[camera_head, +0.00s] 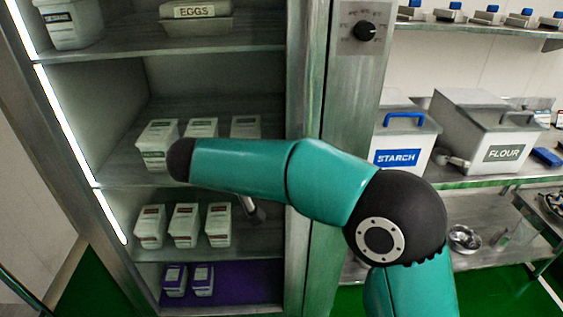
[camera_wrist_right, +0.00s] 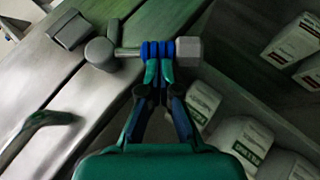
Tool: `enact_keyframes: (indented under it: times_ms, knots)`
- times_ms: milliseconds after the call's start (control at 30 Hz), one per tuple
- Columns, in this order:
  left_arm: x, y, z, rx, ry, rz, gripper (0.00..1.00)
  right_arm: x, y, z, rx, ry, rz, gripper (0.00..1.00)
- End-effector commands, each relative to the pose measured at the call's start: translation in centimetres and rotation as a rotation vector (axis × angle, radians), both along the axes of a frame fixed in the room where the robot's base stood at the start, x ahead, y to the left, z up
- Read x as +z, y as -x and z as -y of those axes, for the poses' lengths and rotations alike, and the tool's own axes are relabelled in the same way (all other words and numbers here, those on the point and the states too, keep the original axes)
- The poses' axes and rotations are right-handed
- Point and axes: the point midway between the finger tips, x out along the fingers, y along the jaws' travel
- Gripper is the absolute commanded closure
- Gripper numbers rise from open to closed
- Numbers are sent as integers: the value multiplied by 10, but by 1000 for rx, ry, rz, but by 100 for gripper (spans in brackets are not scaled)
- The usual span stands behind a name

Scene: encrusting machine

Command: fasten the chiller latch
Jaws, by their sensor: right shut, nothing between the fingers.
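The chiller latch shows in the right wrist view as a grey metal rod (camera_wrist_right: 128,52) running from a rounded pivot on the metal frame to a blocky grey end (camera_wrist_right: 188,50). My right gripper (camera_wrist_right: 158,70) is shut, with its tips at the rod's middle, where blue bands show. Nothing is held between the fingers; contact with the rod is unclear. In the head view my right arm crosses the chiller front and hides its gripper. A short grey bar end (camera_head: 255,210) shows below the arm; I cannot tell if it is the latch. My left gripper is not in view.
The chiller holds several white labelled tubs (camera_head: 185,225) on shelves and an EGGS container (camera_head: 195,12) on top. A control knob (camera_head: 365,31) is on the metal post. STARCH (camera_head: 397,157) and FLOUR (camera_head: 504,153) bins stand right. A curved handle (camera_wrist_right: 38,125) is on the frame.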

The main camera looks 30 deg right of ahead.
Motion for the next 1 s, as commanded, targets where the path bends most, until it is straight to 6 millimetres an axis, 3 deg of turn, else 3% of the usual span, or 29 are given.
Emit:
enact_keyframes:
  times_ms: [133, 600, 1000]
  knots:
    - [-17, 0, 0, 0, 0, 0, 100, -16, 0, 1, 2, 120, -50, 100]
    - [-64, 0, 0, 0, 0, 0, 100, -45, 6, 15, 1, 107, -43, 100]
    - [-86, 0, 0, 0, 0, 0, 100, -55, 9, 29, 3, 106, -43, 100]
